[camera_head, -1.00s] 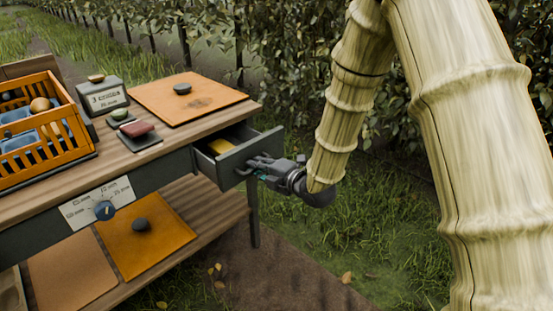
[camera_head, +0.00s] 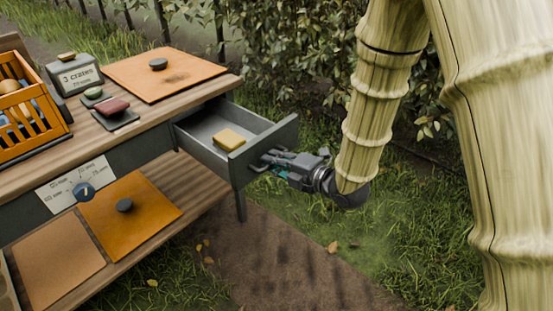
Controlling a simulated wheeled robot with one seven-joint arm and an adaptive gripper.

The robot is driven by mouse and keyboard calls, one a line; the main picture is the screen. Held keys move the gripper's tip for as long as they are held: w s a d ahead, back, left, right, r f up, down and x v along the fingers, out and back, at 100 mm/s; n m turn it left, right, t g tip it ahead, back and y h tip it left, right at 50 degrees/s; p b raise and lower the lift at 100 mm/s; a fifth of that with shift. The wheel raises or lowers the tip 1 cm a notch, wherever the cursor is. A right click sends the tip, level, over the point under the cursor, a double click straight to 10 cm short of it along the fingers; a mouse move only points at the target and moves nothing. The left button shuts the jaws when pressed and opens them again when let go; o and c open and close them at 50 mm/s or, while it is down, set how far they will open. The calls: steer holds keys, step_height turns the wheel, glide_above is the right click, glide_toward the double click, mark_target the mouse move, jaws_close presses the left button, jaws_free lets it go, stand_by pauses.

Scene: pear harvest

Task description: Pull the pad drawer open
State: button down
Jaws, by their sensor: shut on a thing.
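The pad drawer (camera_head: 210,127) stands well out from the right end of the wooden bench, a grey open-topped box. A yellow pad (camera_head: 229,139) lies inside it, towards the front. My gripper (camera_head: 262,161) is at the outer side of the drawer front (camera_head: 266,147), shut on the drawer's handle. The handle itself is mostly hidden by the fingers.
On the bench top (camera_head: 144,110) are an orange crate (camera_head: 28,122), a sign box (camera_head: 75,75), green and red pads, and an orange board (camera_head: 160,75). A lower shelf (camera_head: 180,185) holds more boards. A leafy hedge stands behind; grass and bare path lie right of the bench.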

steer(key=c, duration=1.5)
jaws_free()
steer(key=shift+d, duration=0.1)
steer(key=v, duration=1.2)
